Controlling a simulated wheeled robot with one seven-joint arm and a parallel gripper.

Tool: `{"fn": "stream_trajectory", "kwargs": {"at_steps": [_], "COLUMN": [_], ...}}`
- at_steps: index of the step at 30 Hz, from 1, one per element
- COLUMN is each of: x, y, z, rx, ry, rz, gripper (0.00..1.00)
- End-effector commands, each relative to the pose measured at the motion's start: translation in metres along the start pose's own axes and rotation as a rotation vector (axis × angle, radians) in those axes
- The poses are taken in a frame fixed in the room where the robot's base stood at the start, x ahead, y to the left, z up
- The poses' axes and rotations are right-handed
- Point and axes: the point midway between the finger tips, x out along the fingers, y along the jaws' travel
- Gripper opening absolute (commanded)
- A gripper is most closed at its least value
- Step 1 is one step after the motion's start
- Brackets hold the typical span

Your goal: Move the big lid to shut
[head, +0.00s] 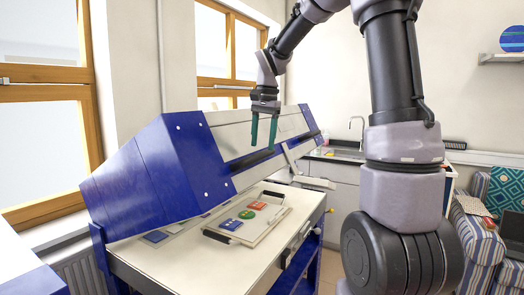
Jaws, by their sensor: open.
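The big lid (153,172) is the blue hood of the kiln, with a pale metal front panel (235,138). It stands tilted up, so a gap shows between it and the pale kiln bed (180,262). A pale bar-like handle (312,182) projects from the lid's lower right front. My gripper (264,147) points down with its two dark green fingers apart and nothing between them. In the picture it overlaps the lid's front panel, left of and above the handle. I cannot tell whether it touches the lid.
A sink counter (345,155) stands behind, right of the kiln. A striped armchair (478,232) is at the far right. Windows line the left wall.

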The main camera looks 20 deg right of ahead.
Motion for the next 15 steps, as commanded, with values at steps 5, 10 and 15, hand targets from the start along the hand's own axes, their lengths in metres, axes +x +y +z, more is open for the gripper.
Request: {"fn": "stream_trajectory", "kwargs": {"at_steps": [5, 10, 15], "x": [0.024, 0.033, 0.034], "y": [0.001, 0.0, 0.0], "z": [0.0, 0.0, 0.0], "rx": [0.0, 0.0, 0.0], "ry": [-0.002, -0.001, 0.0], "rz": [0.002, 0.0, 0.0], "gripper": [0.62, 0.62, 0.62]}}
